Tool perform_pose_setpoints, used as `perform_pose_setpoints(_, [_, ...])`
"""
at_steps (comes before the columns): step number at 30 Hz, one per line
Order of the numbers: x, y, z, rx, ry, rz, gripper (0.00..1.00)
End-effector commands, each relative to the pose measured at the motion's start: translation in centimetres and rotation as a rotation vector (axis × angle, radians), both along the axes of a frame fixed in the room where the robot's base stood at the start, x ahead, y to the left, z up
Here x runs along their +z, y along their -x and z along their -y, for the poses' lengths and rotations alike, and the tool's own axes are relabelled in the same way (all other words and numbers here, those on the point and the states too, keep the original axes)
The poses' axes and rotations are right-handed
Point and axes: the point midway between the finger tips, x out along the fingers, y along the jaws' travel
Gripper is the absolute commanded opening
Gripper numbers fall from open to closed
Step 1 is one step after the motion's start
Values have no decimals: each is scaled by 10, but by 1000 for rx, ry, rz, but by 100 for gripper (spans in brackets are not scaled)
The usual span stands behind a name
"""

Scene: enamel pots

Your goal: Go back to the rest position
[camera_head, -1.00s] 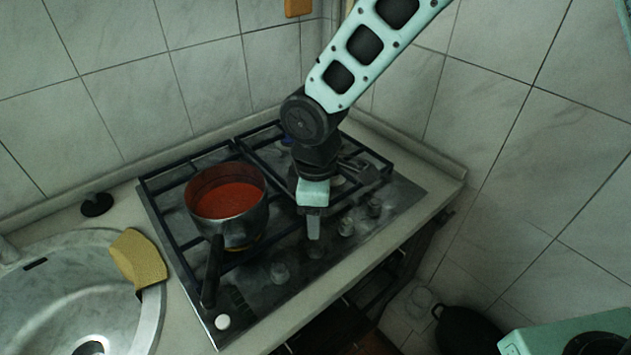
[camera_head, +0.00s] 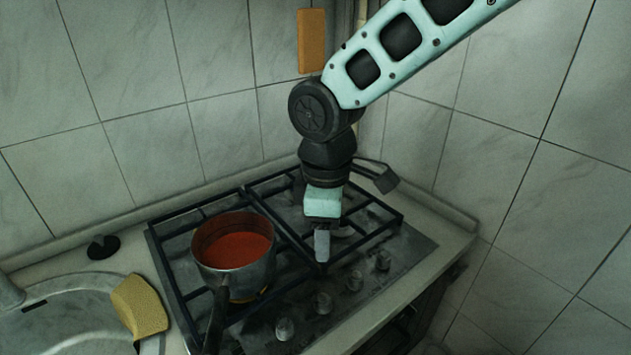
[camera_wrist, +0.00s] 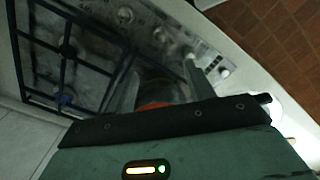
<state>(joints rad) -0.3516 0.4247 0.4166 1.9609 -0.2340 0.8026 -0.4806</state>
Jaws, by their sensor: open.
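My gripper (camera_head: 322,243) is above the right half of the gas hob (camera_head: 413,254), to the right of the pot and apart from it. It is open, and nothing shows held in it. In the wrist view its two fingers (camera_wrist: 160,84) stand apart, with a strip of red and orange between them near the gripper's base. A metal pot (camera_head: 262,276) with red contents stands upright on the left part of the hob, its dark handle pointing toward the front left.
A sink (camera_head: 70,318) with a yellow sponge cloth (camera_head: 140,305) on its rim lies at the left. A black stopper-like object (camera_head: 103,247) sits on the counter behind it. Several knobs (camera_head: 322,303) line the hob's front. Tiled walls close off the back and right.

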Motion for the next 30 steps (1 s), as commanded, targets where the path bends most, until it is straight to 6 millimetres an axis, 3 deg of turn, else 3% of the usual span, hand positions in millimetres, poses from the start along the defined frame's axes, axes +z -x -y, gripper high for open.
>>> perform_pose_setpoints(5, [6,16,7,-46,-2,-1,54])
perform_pose_setpoints(12, [23,90,45,-316,-20,-10,54])
perform_pose_setpoints(19, [25,153,85,-587,-41,-14,54])
perform_pose_setpoints(24, [22,174,100,-689,-49,-18,54])
perform_pose_setpoints(30, [21,177,102,-709,-50,-20,54])
